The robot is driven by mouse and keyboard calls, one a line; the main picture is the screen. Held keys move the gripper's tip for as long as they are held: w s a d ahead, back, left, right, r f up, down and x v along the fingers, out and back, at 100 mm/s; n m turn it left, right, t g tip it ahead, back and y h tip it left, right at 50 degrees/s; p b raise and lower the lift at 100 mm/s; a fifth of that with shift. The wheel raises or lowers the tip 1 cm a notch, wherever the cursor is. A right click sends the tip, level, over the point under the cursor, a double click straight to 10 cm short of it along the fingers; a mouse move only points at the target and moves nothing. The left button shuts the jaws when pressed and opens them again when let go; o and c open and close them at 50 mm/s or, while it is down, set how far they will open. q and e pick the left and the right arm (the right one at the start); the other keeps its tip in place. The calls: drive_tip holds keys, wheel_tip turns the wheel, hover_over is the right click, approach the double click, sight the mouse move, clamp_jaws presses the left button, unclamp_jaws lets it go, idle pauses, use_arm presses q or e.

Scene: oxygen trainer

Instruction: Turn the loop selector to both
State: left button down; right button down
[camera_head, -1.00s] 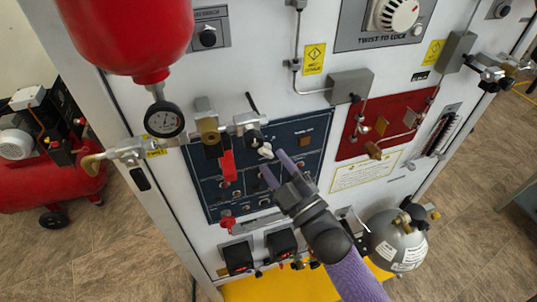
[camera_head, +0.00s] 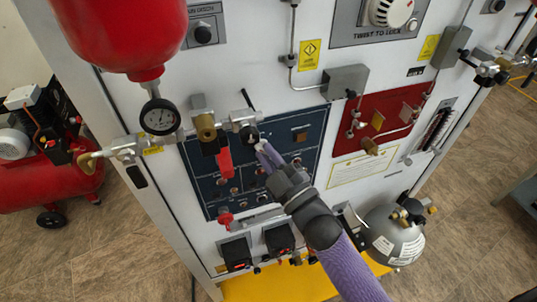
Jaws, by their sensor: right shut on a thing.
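My right gripper (camera_head: 264,153) reaches up from the bottom right to the top of the dark blue panel (camera_head: 312,129). Its purple fingers are shut on a small pale selector knob (camera_head: 257,144) just below the black fitting at the panel's top edge. The fingers hide most of the knob, so I cannot read its position or any label around it. My left gripper is not in view.
A red-handled valve (camera_head: 225,160) hangs close to the left of the fingers. A pressure gauge (camera_head: 159,117) and red tank (camera_head: 120,35) are at upper left. A red panel (camera_head: 375,122) and grey cylinder (camera_head: 392,237) stand to the right.

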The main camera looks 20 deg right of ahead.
drive_tip(key=m+t+h, duration=0.1)
drive_tip(key=m, duration=0.3)
drive_tip(key=m+t+h, duration=0.1)
drive_tip(key=m+h, duration=0.1)
drive_tip(key=m, duration=0.2)
drive_tip(key=shift+a+f+b, duration=0.1)
drive_tip(key=shift+a+b, duration=0.1)
drive_tip(key=shift+b, duration=0.1)
drive_tip(key=m+h, duration=0.2)
drive_tip(key=m, duration=0.1)
drive_tip(key=shift+m, duration=0.5)
drive_tip(key=shift+m+h, duration=0.3)
drive_tip(key=shift+h, duration=0.1)
drive_tip(key=c, duration=0.7)
unclamp_jaws()
drive_tip(key=shift+s, duration=0.1)
